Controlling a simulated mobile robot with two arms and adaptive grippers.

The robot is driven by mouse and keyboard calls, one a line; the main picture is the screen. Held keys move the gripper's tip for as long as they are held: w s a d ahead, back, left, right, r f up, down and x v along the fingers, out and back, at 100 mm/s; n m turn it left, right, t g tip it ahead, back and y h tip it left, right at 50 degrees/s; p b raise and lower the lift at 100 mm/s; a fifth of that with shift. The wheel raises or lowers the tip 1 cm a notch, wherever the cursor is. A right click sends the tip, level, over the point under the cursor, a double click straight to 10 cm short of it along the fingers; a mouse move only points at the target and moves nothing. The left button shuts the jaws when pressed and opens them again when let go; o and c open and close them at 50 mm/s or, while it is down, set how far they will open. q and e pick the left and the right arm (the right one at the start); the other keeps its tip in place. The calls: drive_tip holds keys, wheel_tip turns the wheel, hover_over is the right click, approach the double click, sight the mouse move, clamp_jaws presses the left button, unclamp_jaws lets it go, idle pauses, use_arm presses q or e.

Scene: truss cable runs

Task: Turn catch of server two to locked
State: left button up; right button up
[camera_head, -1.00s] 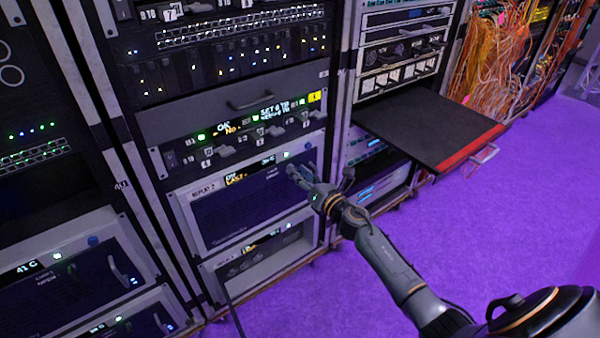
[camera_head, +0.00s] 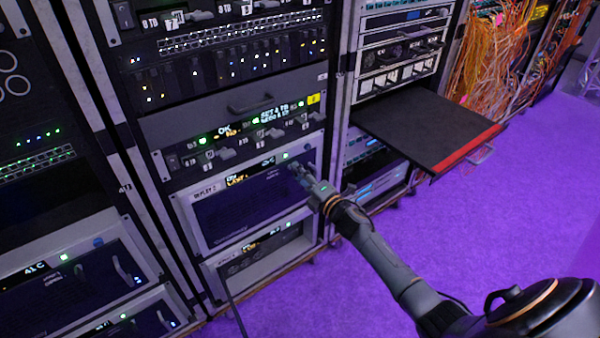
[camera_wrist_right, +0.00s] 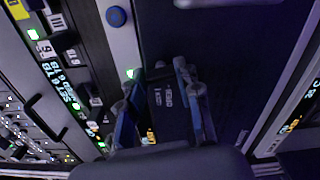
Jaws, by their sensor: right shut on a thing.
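Server two (camera_head: 240,212), a dark-fronted unit with a pale frame and a label reading REPLAY 2, sits low in the middle rack. Its small display and a green light show along the top. My right gripper (camera_head: 299,172) is at the upper right of its front. In the right wrist view my right gripper (camera_wrist_right: 160,100) has its two fingers on either side of the dark catch (camera_wrist_right: 160,72) and is shut on it. The fingers hide most of the catch, so its exact angle is hard to tell. My left gripper is not in view.
Above server two is a panel with several small levers (camera_head: 228,154). A dark shelf with a red front edge (camera_head: 468,150) juts out on the right. A similar server (camera_head: 75,275) stands in the left rack. The purple floor (camera_head: 480,230) at the right is clear.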

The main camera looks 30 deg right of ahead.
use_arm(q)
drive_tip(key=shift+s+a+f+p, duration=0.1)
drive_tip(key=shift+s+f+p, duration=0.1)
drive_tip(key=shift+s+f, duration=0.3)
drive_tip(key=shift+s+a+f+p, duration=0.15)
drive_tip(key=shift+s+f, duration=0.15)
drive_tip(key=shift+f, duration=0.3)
use_arm(e)
drive_tip(key=shift+m, duration=1.2)
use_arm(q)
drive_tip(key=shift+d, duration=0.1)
use_arm(e)
drive_tip(key=o, duration=1.2)
drive_tip(key=shift+c, duration=0.2)
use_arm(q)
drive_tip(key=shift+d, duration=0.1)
use_arm(e)
drive_tip(key=s+d, duration=0.1)
drive_tip(key=s, duration=1.1)
drive_tip(key=shift+d, duration=0.35)
drive_tip(key=shift+w, duration=0.1)
